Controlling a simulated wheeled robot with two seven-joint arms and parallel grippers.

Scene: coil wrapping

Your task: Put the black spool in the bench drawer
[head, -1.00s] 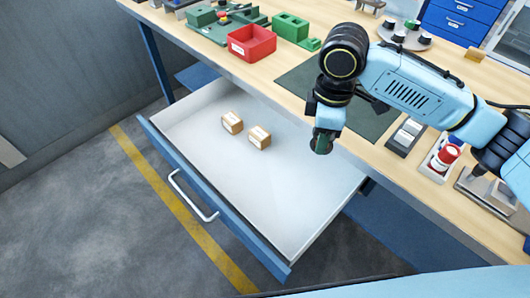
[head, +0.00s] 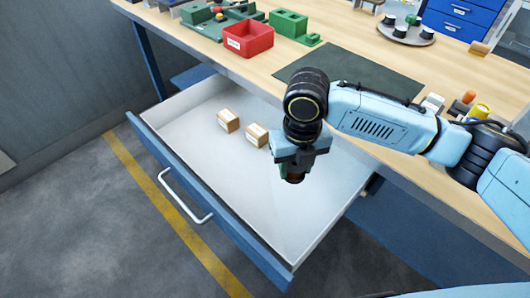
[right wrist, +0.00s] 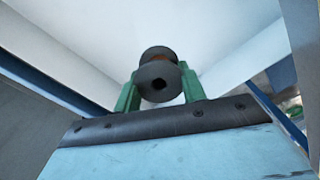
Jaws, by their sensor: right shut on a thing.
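The bench drawer (head: 220,175) is pulled open, with a white inside and a blue front. My right gripper (head: 292,172) is over the drawer's inside, right of the middle, pointing down. In the right wrist view its green fingers (right wrist: 160,92) are shut on the black spool (right wrist: 158,76), which has black flanges and a copper-coloured winding. The spool shows only as a small dark piece at the fingertips in the head view (head: 296,179). White drawer surfaces lie behind it in the wrist view. I cannot tell its exact height above the drawer floor. My left gripper is not in view.
Two small cardboard boxes (head: 228,120) and (head: 256,135) lie in the drawer, left of my right gripper. The drawer floor in front of them is clear. On the bench are a red bin (head: 247,40), a dark green mat (head: 350,85) and a round tray (head: 405,36) with small spools.

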